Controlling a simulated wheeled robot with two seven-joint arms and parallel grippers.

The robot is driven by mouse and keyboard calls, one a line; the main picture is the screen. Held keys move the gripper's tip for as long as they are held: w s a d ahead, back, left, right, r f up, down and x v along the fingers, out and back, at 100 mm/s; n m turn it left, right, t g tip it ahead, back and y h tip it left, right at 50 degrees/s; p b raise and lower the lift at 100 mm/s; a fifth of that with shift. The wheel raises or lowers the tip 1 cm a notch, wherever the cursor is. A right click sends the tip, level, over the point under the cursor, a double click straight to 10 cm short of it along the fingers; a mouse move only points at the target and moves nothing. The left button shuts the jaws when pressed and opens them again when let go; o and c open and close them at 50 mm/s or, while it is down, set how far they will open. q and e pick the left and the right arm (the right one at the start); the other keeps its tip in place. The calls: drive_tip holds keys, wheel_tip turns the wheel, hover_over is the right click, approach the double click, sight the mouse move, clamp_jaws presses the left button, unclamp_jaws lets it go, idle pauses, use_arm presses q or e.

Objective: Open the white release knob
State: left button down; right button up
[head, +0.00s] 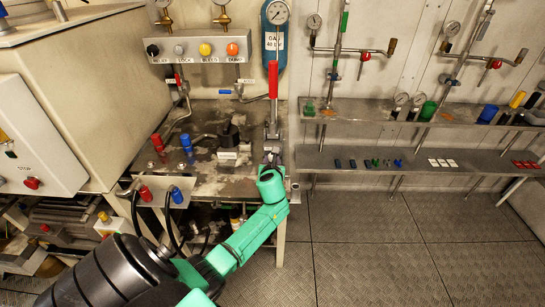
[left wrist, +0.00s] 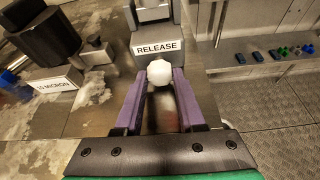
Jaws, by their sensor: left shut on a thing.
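The white release knob (left wrist: 159,73) shows in the left wrist view, just below a grey block with a RELEASE label (left wrist: 157,48). My left gripper (left wrist: 157,84) has its two purple fingers on either side of the knob, shut on it. In the head view my left gripper (head: 272,158) is at the right end of the steel bench, at the foot of the post with the red handle (head: 273,80). The knob itself cannot be made out there. My right gripper is in neither view.
A black-capped fitting (head: 228,134) with a MICRON label (left wrist: 57,82) stands left of my gripper. Red valves (head: 158,142) and blue valves (head: 186,143) stand further left. Shelves (head: 400,160) with small parts run along the right wall. The floor (head: 370,240) below them is clear.

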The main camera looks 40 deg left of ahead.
use_arm(q)
drive_tip(key=shift+s+a+n+h+p, duration=0.1)
drive_tip(key=shift+n+h+p, duration=0.2)
drive_tip(key=shift+n+h, duration=0.15)
drive_tip(key=shift+n+t+h, duration=0.25)
drive_tip(key=shift+n+t, duration=0.25)
drive_tip(key=shift+n, duration=0.15)
drive_tip(key=c, duration=0.8)
unclamp_jaws()
drive_tip(key=shift+s+d+r+p, duration=0.15)
drive_tip(key=shift+s+d+p, duration=0.05)
drive_tip(key=shift+s+p, duration=0.15)
drive_tip(key=p+v, duration=0.1)
drive_tip(key=v, duration=1.2)
drive_tip(key=shift+s+d+r+p, duration=0.1)
drive_tip(key=shift+s+p, duration=0.2)
drive_tip(key=shift+s, duration=0.05)
